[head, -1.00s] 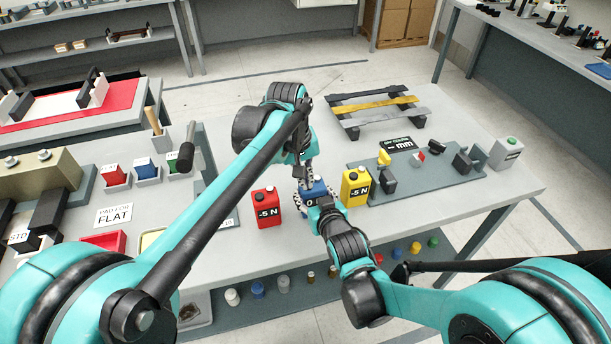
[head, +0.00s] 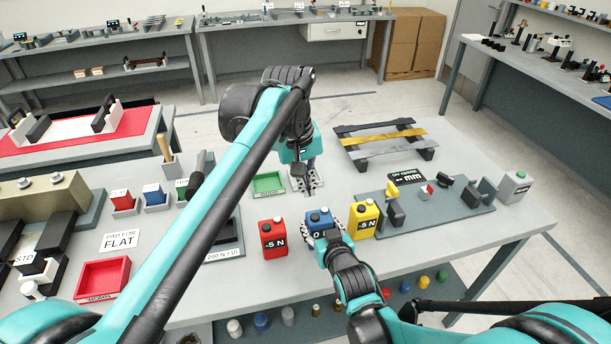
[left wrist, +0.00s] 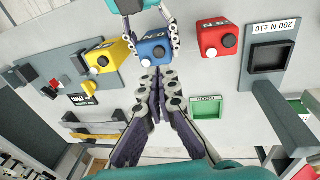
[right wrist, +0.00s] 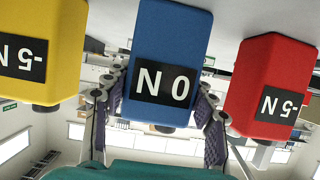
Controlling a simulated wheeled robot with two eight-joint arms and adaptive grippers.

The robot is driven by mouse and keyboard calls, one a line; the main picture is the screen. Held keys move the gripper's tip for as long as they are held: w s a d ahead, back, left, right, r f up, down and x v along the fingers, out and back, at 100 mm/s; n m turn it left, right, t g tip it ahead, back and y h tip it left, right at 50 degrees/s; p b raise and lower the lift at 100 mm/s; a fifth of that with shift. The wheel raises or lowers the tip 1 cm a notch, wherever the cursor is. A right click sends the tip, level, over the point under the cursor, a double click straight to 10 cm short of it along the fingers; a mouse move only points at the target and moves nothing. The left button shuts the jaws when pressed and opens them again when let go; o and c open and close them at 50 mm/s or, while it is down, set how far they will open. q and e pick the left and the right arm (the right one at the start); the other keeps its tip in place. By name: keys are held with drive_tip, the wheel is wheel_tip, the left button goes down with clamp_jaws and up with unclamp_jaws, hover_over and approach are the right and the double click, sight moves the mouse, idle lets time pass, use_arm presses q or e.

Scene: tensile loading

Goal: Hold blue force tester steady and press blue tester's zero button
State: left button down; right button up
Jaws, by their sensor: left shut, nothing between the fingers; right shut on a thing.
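The blue force tester (head: 319,219) stands upright on the table between the red tester (head: 272,239) and the yellow tester (head: 363,220). Its display (right wrist: 166,96) reads 0 N in the right wrist view, while both neighbours read -5 N. My right gripper (head: 322,238) is shut on the blue tester, with one finger on each side. A round pale button shows on the blue tester (left wrist: 153,40) in the left wrist view. My left gripper (head: 305,188) is shut and empty, behind the blue tester and apart from it in the head view.
A green tray (head: 268,183) lies left of my left gripper. A grey fixture plate (head: 430,208) with small parts is at the right. A slatted rack (head: 385,141) stands at the back. A red tray (head: 103,277) lies at the front left.

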use_arm(q)
drive_tip(key=shift+s+a+r, duration=0.1)
drive_tip(key=shift+r, duration=0.7)
drive_tip(key=shift+s+a+r, duration=0.1)
drive_tip(key=shift+r, duration=0.7)
use_arm(e)
drive_tip(key=o, duration=1.5)
drive_tip(key=shift+d, duration=0.1)
drive_tip(key=v, duration=1.2)
